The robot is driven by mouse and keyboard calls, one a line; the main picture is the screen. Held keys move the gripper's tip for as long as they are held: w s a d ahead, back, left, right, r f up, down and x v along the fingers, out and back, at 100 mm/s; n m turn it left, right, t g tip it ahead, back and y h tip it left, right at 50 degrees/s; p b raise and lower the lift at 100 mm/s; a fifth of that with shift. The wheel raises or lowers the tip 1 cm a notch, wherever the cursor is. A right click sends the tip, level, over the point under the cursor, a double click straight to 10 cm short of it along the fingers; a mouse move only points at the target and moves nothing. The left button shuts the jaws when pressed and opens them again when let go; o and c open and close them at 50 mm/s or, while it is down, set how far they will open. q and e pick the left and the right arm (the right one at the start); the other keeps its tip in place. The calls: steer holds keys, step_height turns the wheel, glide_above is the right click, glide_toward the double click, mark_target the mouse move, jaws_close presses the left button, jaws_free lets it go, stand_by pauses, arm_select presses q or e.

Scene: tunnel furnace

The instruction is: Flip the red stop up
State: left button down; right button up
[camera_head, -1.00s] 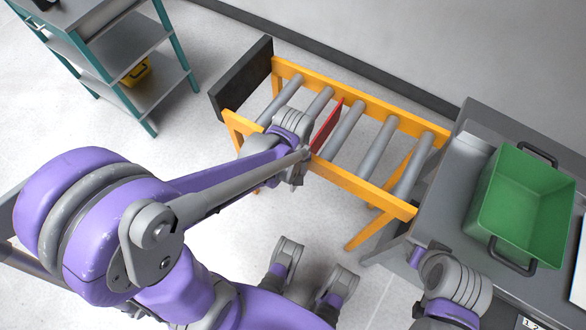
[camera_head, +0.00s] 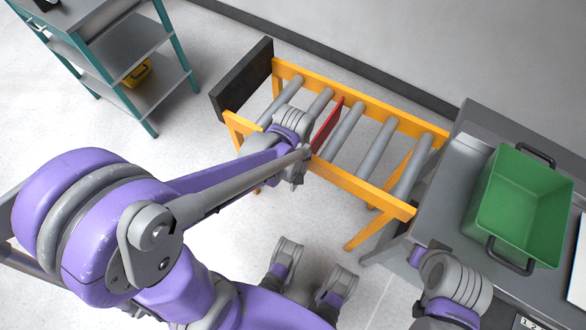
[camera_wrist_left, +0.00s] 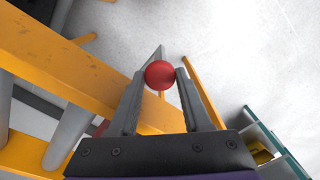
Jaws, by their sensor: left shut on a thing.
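The red stop (camera_head: 327,125) is a flat red plate standing up between the rollers of the orange roller conveyor (camera_head: 362,184), across its width. Its red ball knob (camera_wrist_left: 159,75) shows in the left wrist view, between the two fingers of my left gripper (camera_wrist_left: 160,78). The fingers are shut on the knob near their tips. In the head view my left gripper (camera_head: 302,165) is at the conveyor's near rail, at the near end of the red plate, and its fingers are mostly hidden by the wrist. My right gripper is not clearly in view.
A green crate (camera_head: 483,205) with dark handles stands on a grey table (camera_head: 452,165) at the conveyor's right end. A dark panel (camera_head: 240,80) closes the left end. A teal-framed shelf (camera_head: 120,50) with a yellow bin (camera_head: 138,73) stands at the upper left.

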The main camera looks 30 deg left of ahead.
arm_select(q)
step_height(320, 180, up, 9)
steer(key=p, duration=0.6)
steer(key=c, duration=0.6)
jaws_free()
step_height(320, 180, up, 11)
steer(key=p, duration=0.2)
steer(key=shift+f, duration=0.1)
